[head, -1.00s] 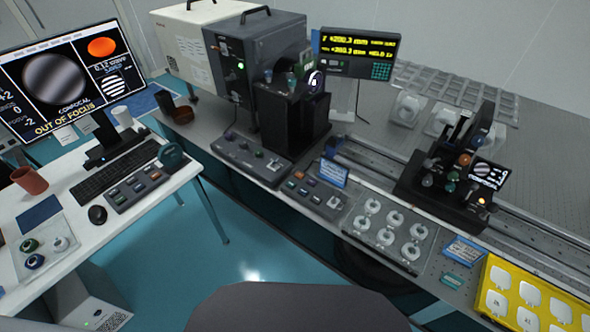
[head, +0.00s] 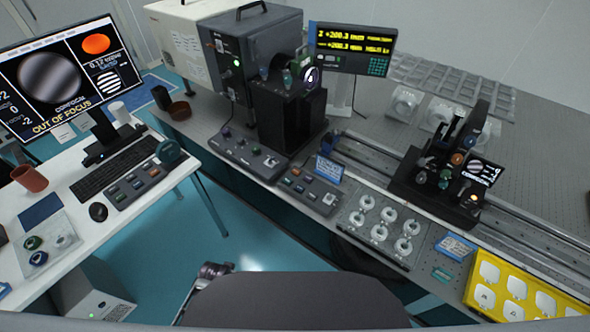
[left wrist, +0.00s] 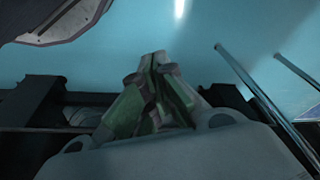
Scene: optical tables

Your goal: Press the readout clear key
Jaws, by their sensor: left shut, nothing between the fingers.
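The readout (head: 352,48) stands at the back of the optical table, with yellow digits on a dark screen. Its teal keypad (head: 378,67) is at the screen's lower right; single key labels are too small to read, so I cannot tell which is the clear key. My left gripper (left wrist: 158,58) shows in the left wrist view, its greenish fingers shut and empty, over the teal floor and apart from any object. In the head view only a metallic part of my arm shows at the bottom edge, far from the readout. My right gripper is not in view.
A black instrument (head: 287,118) stands left of the readout, with control boxes (head: 247,152) in front. A rail carriage (head: 440,180), a tray of white rings (head: 380,228) and a yellow tray (head: 520,290) lie to the right. A white desk (head: 75,215) with a monitor is at left.

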